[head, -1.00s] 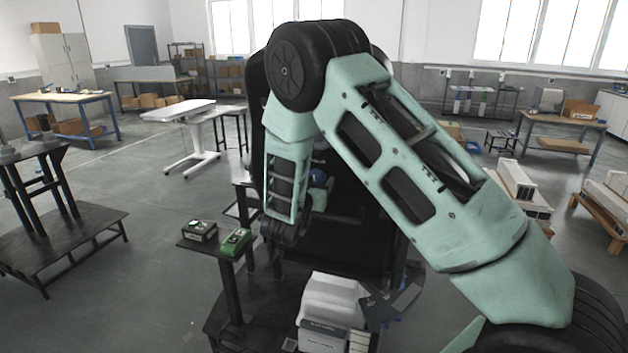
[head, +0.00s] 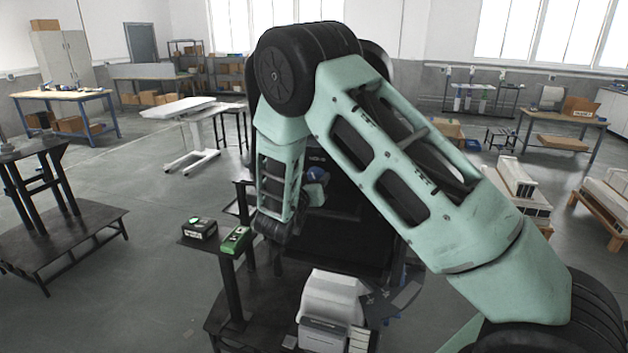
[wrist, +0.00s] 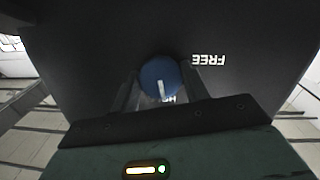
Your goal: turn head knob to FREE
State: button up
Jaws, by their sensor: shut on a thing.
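The head knob (wrist: 158,72) is round and blue with a white pointer line, on a dark panel (wrist: 85,50) in the wrist view. My gripper (wrist: 160,80) has one dark finger on each side of the knob and is shut on it. The white FREE label (wrist: 208,60) reads upside down, to the right of the knob. The pointer line is toward the bottom of the picture, at a second white label (wrist: 170,99) mostly hidden by the knob and gripper.
A green device (head: 236,240) and a dark box (head: 199,229) sit on a small stand left of my arm. A white unit (head: 333,297) stands in front of the dark column. A dark bench (head: 60,240) is at the left, with open floor between.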

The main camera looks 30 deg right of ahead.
jog(key=n+g+h, duration=0.1)
jog(key=n, duration=0.2)
jog(key=shift+w+n+h+p, duration=0.1)
jog(key=shift+n+h+p, duration=0.2)
jog(key=shift+n+h, duration=0.1)
jog(key=n+g+h, duration=0.1)
jog(key=n, duration=0.2)
jog(key=shift+a+f, duration=0.1)
jog(key=shift+f, duration=0.05)
jog(key=shift+f+n+h+b, duration=0.1)
jog(key=shift+n+h+b, duration=0.55)
jog(key=shift+n, duration=1.55)
jog(key=shift+n+h+b, duration=0.25)
jog(key=shift+n+h, duration=0.7)
jog(key=shift+n, duration=1.25)
jog(key=o, duration=1)
